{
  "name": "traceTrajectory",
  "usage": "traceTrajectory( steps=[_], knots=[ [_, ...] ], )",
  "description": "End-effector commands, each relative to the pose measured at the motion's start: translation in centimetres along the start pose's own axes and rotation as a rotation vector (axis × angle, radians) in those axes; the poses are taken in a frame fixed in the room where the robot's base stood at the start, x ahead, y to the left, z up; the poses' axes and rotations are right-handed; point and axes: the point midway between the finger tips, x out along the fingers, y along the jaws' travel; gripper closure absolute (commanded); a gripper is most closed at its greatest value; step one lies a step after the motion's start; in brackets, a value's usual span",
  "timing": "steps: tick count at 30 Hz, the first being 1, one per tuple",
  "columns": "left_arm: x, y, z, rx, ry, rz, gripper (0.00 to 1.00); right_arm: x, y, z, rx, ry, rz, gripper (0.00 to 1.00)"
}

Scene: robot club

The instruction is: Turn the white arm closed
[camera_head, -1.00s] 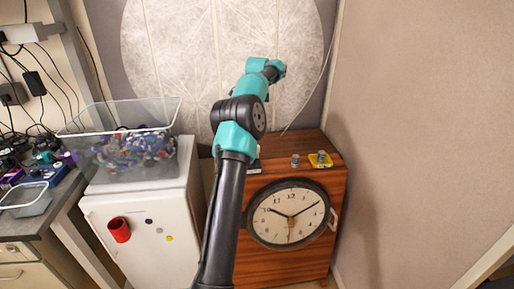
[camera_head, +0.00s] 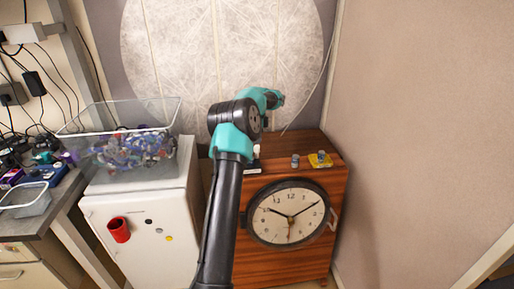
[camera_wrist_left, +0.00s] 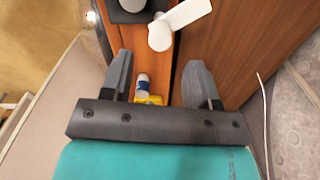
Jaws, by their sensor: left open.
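The white arm (camera_wrist_left: 185,20) is a flat lever on a round white knob at the top of the left wrist view, beside a dark base (camera_wrist_left: 130,12) on the wooden cabinet. In the head view a small white part (camera_head: 256,150) shows beside my arm on the cabinet top; most of it is hidden. My left gripper (camera_wrist_left: 158,60) is open and empty, its fingertips short of the white arm and apart from it. In the head view the gripper (camera_head: 277,99) is above the cabinet's back, seen small. My right gripper is not in view.
The wooden cabinet (camera_head: 285,262) has a clock (camera_head: 270,205) on its front. A grey cylinder (camera_head: 295,161) and a yellow item (camera_head: 320,159) stand on its top. Left is a white fridge (camera_head: 145,225) with a clear bin (camera_head: 160,170). A wall (camera_head: 420,130) bounds the right.

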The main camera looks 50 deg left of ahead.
Motion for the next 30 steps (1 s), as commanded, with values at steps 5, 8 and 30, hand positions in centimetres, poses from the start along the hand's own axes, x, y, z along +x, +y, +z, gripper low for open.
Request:
traceTrajectory(
  steps=[5, 8, 30],
  knots=[
    [3.1, 0.1, 0.1, -0.001, -0.001, 0.003, 0.45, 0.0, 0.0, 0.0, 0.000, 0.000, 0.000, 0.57],
    [4.5, 0.0, 0.0, -0.001, -0.001, 0.002, 0.45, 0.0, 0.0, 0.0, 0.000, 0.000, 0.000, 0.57],
    [6.0, 0.0, 0.0, -0.001, 0.000, -0.001, 0.69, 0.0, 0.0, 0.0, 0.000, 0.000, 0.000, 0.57]
  ],
)
